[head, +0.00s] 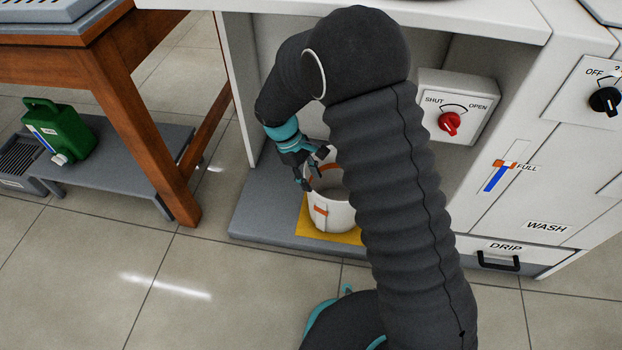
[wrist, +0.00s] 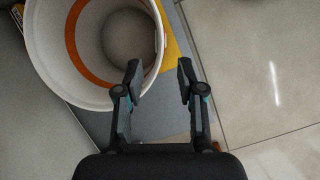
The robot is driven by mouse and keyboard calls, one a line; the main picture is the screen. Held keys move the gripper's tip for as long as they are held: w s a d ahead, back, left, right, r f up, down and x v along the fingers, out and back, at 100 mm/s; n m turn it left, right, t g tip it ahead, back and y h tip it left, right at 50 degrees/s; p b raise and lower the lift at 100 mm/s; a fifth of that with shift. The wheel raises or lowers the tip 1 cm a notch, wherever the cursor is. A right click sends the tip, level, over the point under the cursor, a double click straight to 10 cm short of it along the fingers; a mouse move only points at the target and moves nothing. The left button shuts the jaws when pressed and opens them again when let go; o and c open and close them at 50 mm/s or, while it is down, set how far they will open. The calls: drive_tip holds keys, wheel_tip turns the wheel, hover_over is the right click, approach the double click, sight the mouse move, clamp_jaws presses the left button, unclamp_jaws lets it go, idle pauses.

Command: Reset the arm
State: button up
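My gripper (head: 309,172) is at the end of my dark, sleeved arm, just above and beside the rim of a white bucket. In the wrist view my gripper (wrist: 158,75) has its two fingers apart with nothing between them. The white bucket (head: 340,215) has orange marks and stands on a yellow patch on a grey low platform. It also shows in the wrist view (wrist: 45,60), open at the top with an orange ring inside; no contents show. The left finger overlaps its rim in that view; I cannot tell if they touch. My arm hides part of the bucket.
A white cabinet holds a red SHUT/OPEN knob (head: 449,123), a black knob (head: 605,100), a level gauge (head: 497,178) and a DRIP drawer (head: 498,262). A wooden table (head: 125,85) stands left, with a green jerrycan (head: 58,130) on a low grey shelf. The tiled floor in front is clear.

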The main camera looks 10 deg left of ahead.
idle(0.4)
drive_tip(key=s+d+r+m+t+y+p, duration=0.1)
drive_tip(key=s+d+r+m, duration=0.3)
drive_tip(key=r, duration=0.7)
drive_tip(key=s+d+r+m+t+y+p, duration=0.2)
drive_tip(key=s+d+r+m+t+p, duration=0.1)
drive_tip(key=s+d+r, duration=0.6)
drive_tip(key=s+d+r+m+t+y+p, duration=0.1)
drive_tip(key=s+d+r+m+t+p, duration=0.1)
drive_tip(key=s+d+r+m, duration=0.4)
drive_tip(key=s+d+r+p, duration=0.1)
drive_tip(key=d+r, duration=0.4)
drive_tip(key=r, duration=0.3)
drive_tip(key=shift+r+t, duration=0.2)
drive_tip(key=shift+t, duration=0.2)
